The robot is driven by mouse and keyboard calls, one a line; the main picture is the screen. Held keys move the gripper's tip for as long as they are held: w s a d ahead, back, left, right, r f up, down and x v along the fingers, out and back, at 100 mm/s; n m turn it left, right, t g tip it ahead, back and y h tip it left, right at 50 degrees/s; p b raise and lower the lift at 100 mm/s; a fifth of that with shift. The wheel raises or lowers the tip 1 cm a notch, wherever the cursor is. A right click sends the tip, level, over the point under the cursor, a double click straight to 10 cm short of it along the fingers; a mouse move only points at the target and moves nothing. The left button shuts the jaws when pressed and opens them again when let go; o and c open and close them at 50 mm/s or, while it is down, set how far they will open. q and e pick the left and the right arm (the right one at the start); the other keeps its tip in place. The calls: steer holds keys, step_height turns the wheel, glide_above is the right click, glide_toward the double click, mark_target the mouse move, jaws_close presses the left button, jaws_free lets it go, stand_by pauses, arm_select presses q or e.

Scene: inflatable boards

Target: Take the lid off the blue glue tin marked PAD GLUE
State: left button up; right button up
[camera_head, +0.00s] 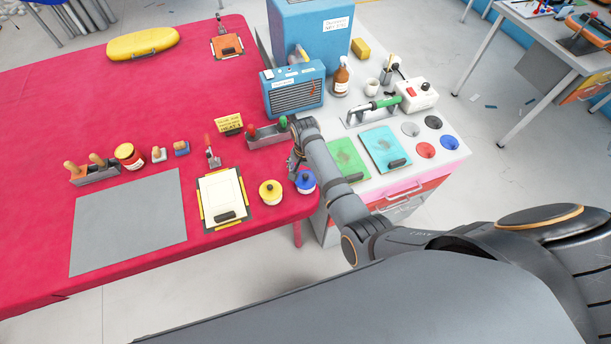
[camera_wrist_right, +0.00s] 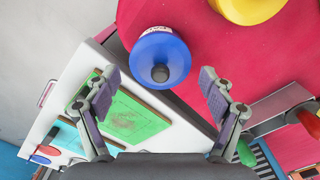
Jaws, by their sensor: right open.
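The blue glue tin (camera_head: 306,182) stands upright at the near right corner of the red table. My right gripper (camera_head: 297,162) is open and empty, just beyond the tin in the head view. In the right wrist view the lid shows between and beyond the fingertips (camera_wrist_right: 160,80), with no finger touching the knob. My left gripper is not in view.
A yellow-lidded tin (camera_head: 270,191) stands close left of the blue one. A clipboard (camera_head: 223,198) and grey mat (camera_head: 128,222) lie further left. A tool rack (camera_head: 268,136) is behind. Right is a white cabinet top with green (camera_head: 345,160) and teal boards (camera_head: 385,148).

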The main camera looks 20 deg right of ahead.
steer(key=shift+f, duration=0.45)
steer(key=shift+s, duration=0.15)
jaws_close()
